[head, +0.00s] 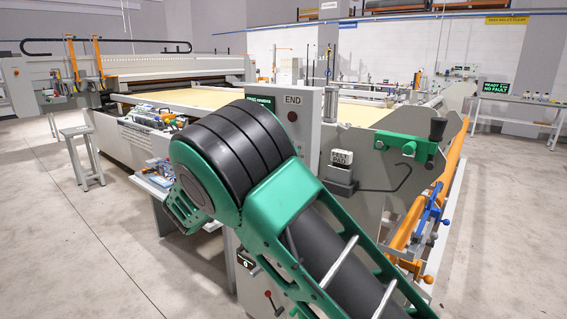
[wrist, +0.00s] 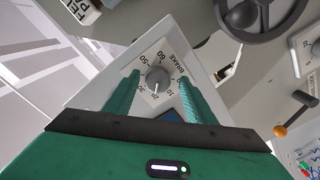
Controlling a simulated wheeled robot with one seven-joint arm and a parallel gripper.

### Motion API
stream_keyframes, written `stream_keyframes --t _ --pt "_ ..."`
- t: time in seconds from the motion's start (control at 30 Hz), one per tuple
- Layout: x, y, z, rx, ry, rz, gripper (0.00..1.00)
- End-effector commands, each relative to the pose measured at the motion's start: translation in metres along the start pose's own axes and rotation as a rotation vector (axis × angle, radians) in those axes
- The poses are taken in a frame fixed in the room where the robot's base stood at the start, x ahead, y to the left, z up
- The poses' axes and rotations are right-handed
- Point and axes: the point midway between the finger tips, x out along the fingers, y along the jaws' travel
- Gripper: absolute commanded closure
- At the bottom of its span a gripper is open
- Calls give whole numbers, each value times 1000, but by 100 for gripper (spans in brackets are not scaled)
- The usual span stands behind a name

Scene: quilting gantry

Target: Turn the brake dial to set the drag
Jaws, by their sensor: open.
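The brake dial (wrist: 158,79) is a small grey round knob on a white scale plate lettered BRAKE, with numbers around it, in the wrist view. A pale mark on the knob points toward the lower edge of the picture; its exact reading is too small to tell. My gripper (wrist: 158,75) is open, with one ribbed green finger on the left of the knob and one on the right. Gaps show between the knob and both fingers. In the head view my arm fills the middle, and the dial cannot be made out there.
A dark handwheel (wrist: 245,16) is above right of the dial in the wrist view. A felt pad holder (head: 341,158) is on the grey machine in the head view. Open floor (head: 60,240) lies at left.

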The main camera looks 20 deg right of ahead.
Motion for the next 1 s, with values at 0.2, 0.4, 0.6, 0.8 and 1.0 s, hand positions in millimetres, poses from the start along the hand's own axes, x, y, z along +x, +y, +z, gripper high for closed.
stream_keyframes --t 0.2,0.4,0.6,0.8,1.0 --pt "-40 -2 0 -1 2 -4 50" --pt "-74 -2 0 -2 1 -4 50" --pt "-93 -2 0 -3 0 -3 50" --pt "-97 -3 1 -3 -1 -3 50" --pt "-97 -3 1 -3 -1 -3 50"
